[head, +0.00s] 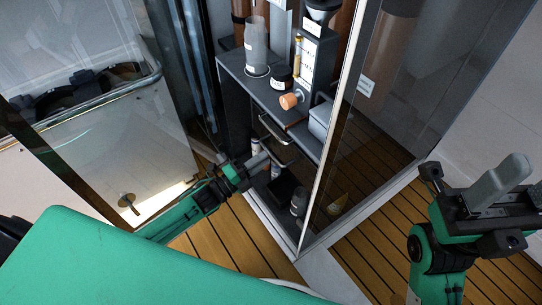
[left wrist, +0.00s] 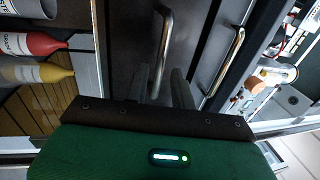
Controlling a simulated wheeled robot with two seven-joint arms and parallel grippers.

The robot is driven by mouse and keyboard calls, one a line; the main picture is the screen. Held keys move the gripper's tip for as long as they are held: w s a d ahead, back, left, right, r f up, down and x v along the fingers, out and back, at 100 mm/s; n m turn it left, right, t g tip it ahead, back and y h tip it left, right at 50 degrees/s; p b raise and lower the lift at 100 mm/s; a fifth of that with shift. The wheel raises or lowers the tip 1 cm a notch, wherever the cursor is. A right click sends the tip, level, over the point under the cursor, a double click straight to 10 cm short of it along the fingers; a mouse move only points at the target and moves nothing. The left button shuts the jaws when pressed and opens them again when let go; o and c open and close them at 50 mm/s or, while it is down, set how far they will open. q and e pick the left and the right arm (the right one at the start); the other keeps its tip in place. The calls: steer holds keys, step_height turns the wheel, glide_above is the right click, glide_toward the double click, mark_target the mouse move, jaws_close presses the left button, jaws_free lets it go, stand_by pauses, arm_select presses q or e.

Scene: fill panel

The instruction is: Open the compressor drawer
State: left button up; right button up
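In the head view a dark cabinet under a shelf has two drawer handles, an upper one (head: 273,128) and a lower one (head: 283,160). No readable label shows which drawer is the compressor drawer. My left gripper (head: 262,161) is at the lower handle. In the left wrist view its two dark fingers (left wrist: 162,88) stand apart, pointing at the drawer fronts. One metal handle (left wrist: 163,45) runs down toward the gap between them; contact cannot be told. The other handle (left wrist: 226,62) is to the right of the fingers. My right gripper (head: 498,187) is far right, away from the cabinet.
The shelf (head: 240,72) above the drawers holds a clear cylinder (head: 257,45), a dark jar (head: 281,78) and an orange-capped part (head: 290,101). A glass door (head: 365,130) stands right of the drawers.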

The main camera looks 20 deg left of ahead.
mark_target(271, 153)
arm_select(q)
steer(key=shift+b+x, duration=0.35)
steer(key=shift+x, duration=1.65)
jaws_close()
